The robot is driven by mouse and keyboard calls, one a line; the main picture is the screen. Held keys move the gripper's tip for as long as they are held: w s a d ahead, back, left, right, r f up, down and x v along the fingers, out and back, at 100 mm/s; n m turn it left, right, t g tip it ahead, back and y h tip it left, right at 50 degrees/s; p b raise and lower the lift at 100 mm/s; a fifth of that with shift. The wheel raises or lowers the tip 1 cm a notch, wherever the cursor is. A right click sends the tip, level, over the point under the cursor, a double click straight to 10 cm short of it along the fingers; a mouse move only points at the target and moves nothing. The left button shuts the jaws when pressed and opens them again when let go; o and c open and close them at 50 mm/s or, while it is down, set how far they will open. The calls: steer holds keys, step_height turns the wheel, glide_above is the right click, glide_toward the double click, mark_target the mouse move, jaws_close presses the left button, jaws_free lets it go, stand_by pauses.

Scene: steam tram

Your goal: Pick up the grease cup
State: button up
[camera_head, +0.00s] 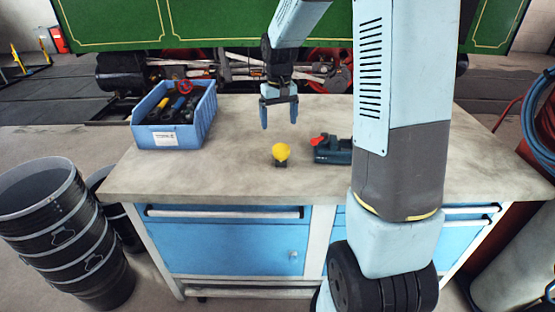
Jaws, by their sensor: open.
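The likely grease cup (281,154) is a small yellow rounded piece on a dark base. It stands upright near the middle of the grey workbench top (240,180). My gripper (279,113) points down with its two fingers apart and nothing between them. In the picture it is just above the yellow piece, apart from it. How far it is behind or in front of the piece is hard to tell.
A dark blue tool with a red part (331,149) lies just right of the yellow piece, partly hidden by my arm. A blue bin (205,118) of tools stands at the bench's left. Stacked black buckets (62,232) stand on the floor. The bench's front left is clear.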

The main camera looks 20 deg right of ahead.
mark_target(281, 147)
steer(key=f, duration=0.7)
steer(key=shift+d+f, duration=0.3)
steer(key=shift+s+f, duration=0.15)
steer(key=shift+f, duration=1.25)
steer(key=shift+s+f, duration=0.15)
steer(key=shift+f, duration=1.25)
steer(key=shift+c, duration=0.5)
steer(key=c, duration=1.2)
steer(key=shift+c, duration=0.3)
steer(key=shift+r, duration=0.15)
